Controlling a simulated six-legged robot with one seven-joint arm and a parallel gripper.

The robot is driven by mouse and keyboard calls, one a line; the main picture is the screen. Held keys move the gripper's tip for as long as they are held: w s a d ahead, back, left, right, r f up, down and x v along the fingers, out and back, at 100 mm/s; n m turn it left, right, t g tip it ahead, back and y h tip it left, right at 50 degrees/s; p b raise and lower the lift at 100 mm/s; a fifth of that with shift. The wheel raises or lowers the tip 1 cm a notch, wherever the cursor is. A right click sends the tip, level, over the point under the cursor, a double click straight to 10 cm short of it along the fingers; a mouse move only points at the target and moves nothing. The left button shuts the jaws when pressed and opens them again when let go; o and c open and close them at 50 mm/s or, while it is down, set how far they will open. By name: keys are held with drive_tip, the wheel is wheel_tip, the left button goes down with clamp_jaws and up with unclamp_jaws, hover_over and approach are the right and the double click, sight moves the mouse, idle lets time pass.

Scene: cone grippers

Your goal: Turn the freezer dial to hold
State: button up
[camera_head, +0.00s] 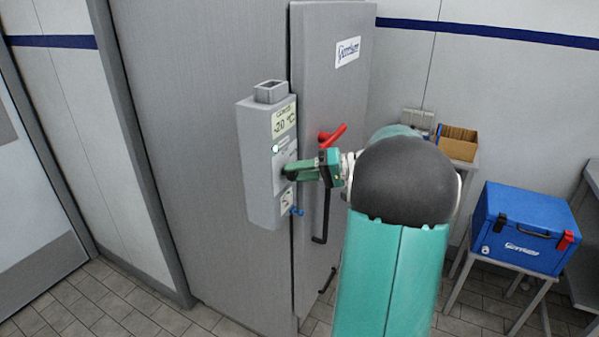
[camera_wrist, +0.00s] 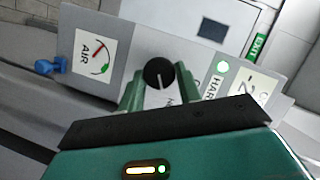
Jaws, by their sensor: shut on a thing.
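The freezer's grey control box (camera_head: 262,165) is on the front of the grey freezer (camera_head: 210,130) and has a display reading -20 °C. My gripper (camera_head: 291,172) reaches the box from the right. In the wrist view the black round dial (camera_wrist: 159,73) sits between the two green fingers of my gripper (camera_wrist: 160,88), which are shut on it. The dial's white pointer line runs nearly upright in that view. A label beginning "HAR" is beside the right finger; the other lettering by the dial is mostly hidden by the gripper.
A gauge marked AIR (camera_wrist: 98,57) and a blue knob (camera_wrist: 50,66) are on the box left of the dial in the wrist view. A red handle (camera_head: 333,135) is close behind my gripper. A blue cooler (camera_head: 522,228) stands on a stand at right.

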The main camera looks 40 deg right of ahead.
drive_tip(key=o, duration=0.9)
drive_tip(key=shift+o, duration=0.2)
drive_tip(key=shift+s+d, duration=0.1)
drive_tip(key=v, duration=1.3)
drive_tip(key=shift+s+d, duration=0.2)
drive_tip(key=shift+a+r, duration=0.1)
drive_tip(key=w+a+f+g+h, duration=0.15)
drive_tip(key=a+g, duration=0.25)
drive_tip(key=a, duration=0.8)
drive_tip(key=w+a+g+h, duration=0.1)
drive_tip(key=w+a+g, duration=0.2)
drive_tip(key=a, duration=0.8)
drive_tip(key=s+a+f+n+h, duration=0.2)
drive_tip(key=s+a, duration=0.3)
drive_tip(key=a, duration=0.3)
drive_tip(key=s+a+f+n+h, duration=0.2)
drive_tip(key=s+a+h, duration=0.3)
drive_tip(key=a, duration=0.4)
drive_tip(key=shift+s+a+f+n, duration=0.3)
drive_tip(key=shift+s+f, duration=0.15)
drive_tip(key=shift+f, duration=0.2)
